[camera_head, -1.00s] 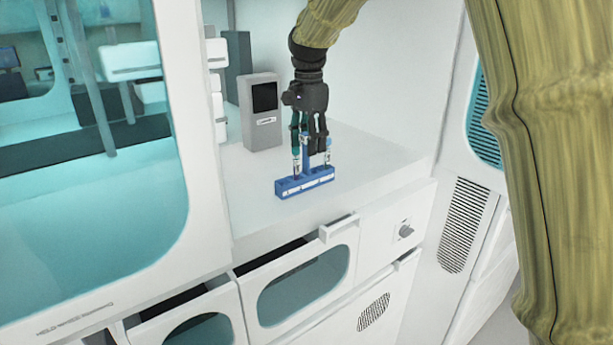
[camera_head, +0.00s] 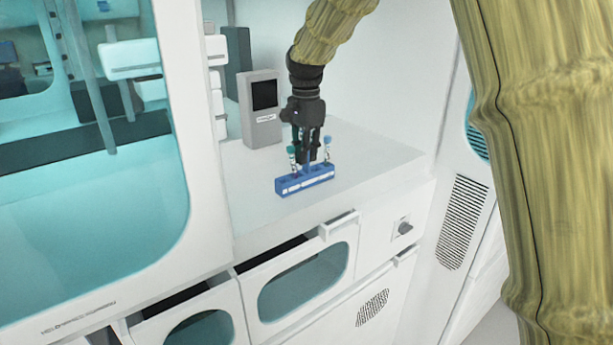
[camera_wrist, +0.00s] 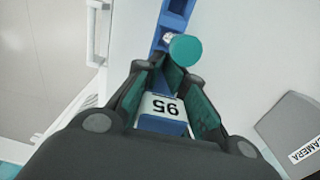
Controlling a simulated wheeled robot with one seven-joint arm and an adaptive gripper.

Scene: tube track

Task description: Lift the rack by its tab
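The blue rack (camera_head: 305,181) sits on the white counter, holding a tube near each end. The left tube (camera_head: 292,157) has a teal cap, and the right tube (camera_head: 327,153) has a blue cap. My gripper (camera_head: 308,158) points down over the middle of the rack, between the tubes. Its fingers (camera_wrist: 172,85) lie close on both sides of the tab and appear shut on it. They hide most of the tab in the head view.
A grey device (camera_head: 261,120) with a dark screen stands behind and left of the rack. The white counter (camera_head: 375,150) is clear to the right. Open drawers (camera_head: 295,262) lie below its front edge, and a teal-windowed cabinet (camera_head: 90,200) is at left.

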